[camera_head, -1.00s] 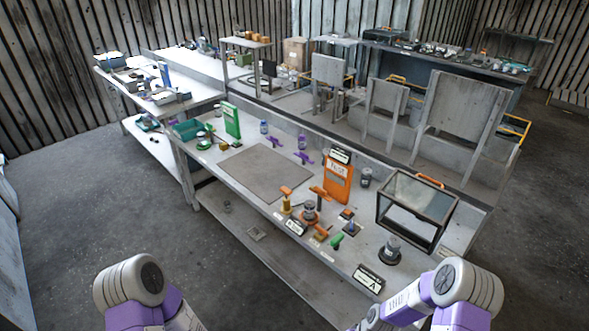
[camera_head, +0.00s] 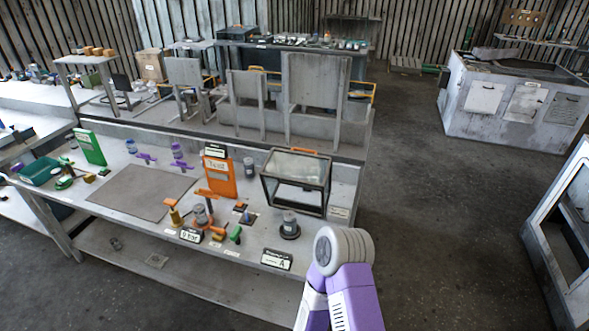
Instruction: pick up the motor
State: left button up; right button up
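No part is labelled as the motor, so I cannot tell for certain which one it is. A small grey cylinder (camera_head: 289,222) stands upright on a round black base near the bench's front right, behind a sign with the letter A. Another grey cylinder (camera_head: 200,213) stands in an orange fixture at the front middle. A third grey cylinder (camera_head: 249,167) stands behind, right of the orange board. One of my purple and grey arms shows at the bottom, right of the bench's front. Neither gripper is in view.
A glass-sided box (camera_head: 296,181) with an orange handle stands on the workbench's right end. A grey mat (camera_head: 143,192) lies left of the fixture. An orange board (camera_head: 220,177) stands at the back. Open floor (camera_head: 440,230) lies right of the bench.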

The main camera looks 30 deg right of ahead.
aim_at(290, 228)
jog(key=k, duration=0.35)
jog(key=z, duration=2)
jog(key=i, duration=3.6)
jog(key=u, duration=3.5)
